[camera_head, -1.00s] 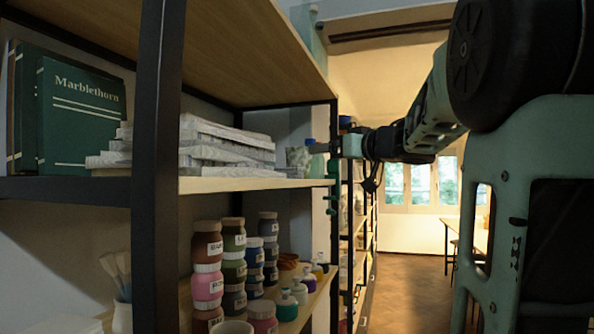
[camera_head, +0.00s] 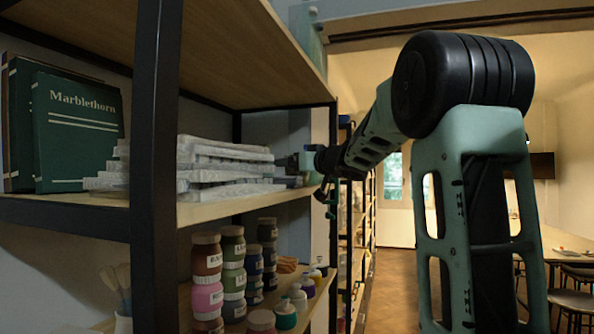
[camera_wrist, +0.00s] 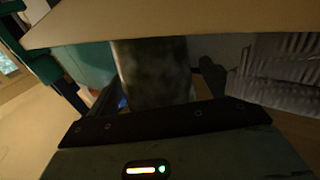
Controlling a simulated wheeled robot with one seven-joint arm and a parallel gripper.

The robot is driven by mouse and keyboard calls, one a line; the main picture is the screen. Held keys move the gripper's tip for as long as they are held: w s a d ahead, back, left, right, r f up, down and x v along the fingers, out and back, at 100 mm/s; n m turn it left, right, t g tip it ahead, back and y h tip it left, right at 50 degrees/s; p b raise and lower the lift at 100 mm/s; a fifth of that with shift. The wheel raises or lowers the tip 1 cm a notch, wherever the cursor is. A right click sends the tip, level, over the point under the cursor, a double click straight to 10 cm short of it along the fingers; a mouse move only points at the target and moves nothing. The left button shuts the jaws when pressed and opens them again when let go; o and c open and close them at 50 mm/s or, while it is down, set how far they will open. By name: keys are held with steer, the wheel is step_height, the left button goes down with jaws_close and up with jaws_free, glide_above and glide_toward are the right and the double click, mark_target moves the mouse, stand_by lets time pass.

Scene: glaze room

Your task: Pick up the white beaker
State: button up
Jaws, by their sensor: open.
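A mottled, greyish-white upright cylinder (camera_wrist: 152,72) fills the middle of the wrist view and seems to be the white beaker, though shadow dulls its colour. The wrist picture is upside down, so the cylinder's foot meets the tan shelf board (camera_wrist: 150,22) at the top. My gripper (camera_head: 293,163) is at the right end of the upper shelf in the head view. It is open, with the cylinder between its jaws. Contact with the fingers cannot be told. In the head view the cylinder is mostly hidden by my gripper.
A stack of grey-white slabs or papers (camera_head: 225,165) lies close beside my gripper; it also shows in the wrist view (camera_wrist: 280,75). Green books (camera_head: 75,130) stand at the left. Several labelled jars (camera_head: 207,275) fill the lower shelf. A dark post (camera_head: 158,150) rises in front.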

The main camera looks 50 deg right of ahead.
steer(key=shift+w, duration=0.15)
steer(key=shift+c, duration=0.4)
steer(key=c, duration=1)
